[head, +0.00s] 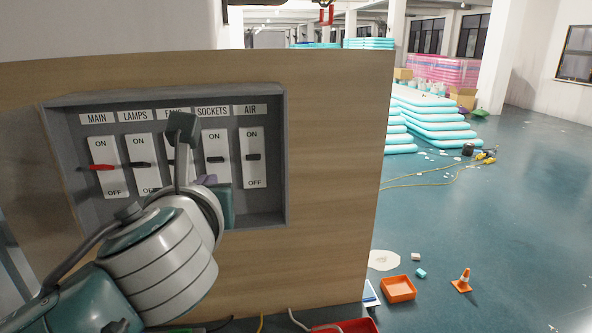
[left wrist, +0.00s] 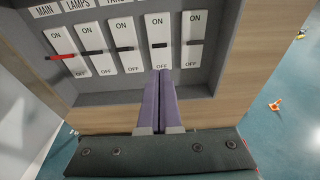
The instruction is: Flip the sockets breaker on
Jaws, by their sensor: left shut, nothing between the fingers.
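The sockets breaker (head: 215,142) is the fourth of the white switch plates in a grey recessed panel, with ON above and OFF below. Its dark lever stands out near mid-plate; I cannot tell its setting. In the left wrist view the sockets breaker (left wrist: 157,27) is straight ahead of the fingers. My left gripper (head: 208,180) is shut and empty, its purple fingers low in front of the panel, partly hidden by my wrist in the head view. In the left wrist view its fingertips (left wrist: 161,73) overlap the bottom of the sockets plate and hide its OFF label. Contact is unclear.
The air breaker (head: 254,172) is just right, the fans breaker (left wrist: 123,27) just left. The lamps breaker and red-levered main breaker (head: 103,152) are further left. The recess frame (head: 285,160) projects around them. An orange tray (head: 398,289) and cone (head: 463,281) lie on the floor to the right.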

